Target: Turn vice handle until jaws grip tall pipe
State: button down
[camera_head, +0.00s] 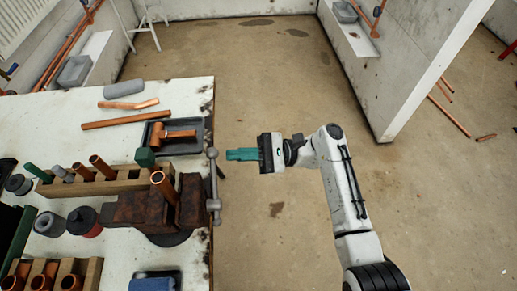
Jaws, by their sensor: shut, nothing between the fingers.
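A rusty brown vice (137,211) is fixed at the right edge of the white workbench. An upright copper pipe (160,180) stands at its jaws; I cannot tell whether both jaws touch it. The grey vice handle (213,180) is a bar with knobbed ends at the vice's right side, just past the bench edge. My gripper (228,155) has teal fingers pointing left. It is shut and empty, to the right of the handle's upper end and apart from it in the picture.
The concrete floor right of the bench is clear up to a white partition wall (415,60).

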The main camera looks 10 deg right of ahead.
aim_at(213, 186)
jog(key=shift+s+a+r+p, duration=0.15)
jog(key=shift+s+a+r, duration=0.1)
jog(key=shift+r, duration=0.25)
jog(key=shift+s+a+r+p, duration=0.15)
jog(key=shift+s+a+r, duration=0.1)
jog(key=shift+r, duration=0.25)
jog(key=shift+s+a+r+p, duration=0.15)
jog(key=shift+s+a+r, duration=0.1)
jog(key=shift+r, duration=0.25)
jog(key=p, duration=0.1)
jog(key=r+p, duration=0.1)
jog(key=shift+s+a+r+p, duration=0.15)
jog(key=shift+s+r+p, duration=0.1)
jog(key=shift+r+p, duration=0.05)
jog(key=shift+f, duration=0.1)
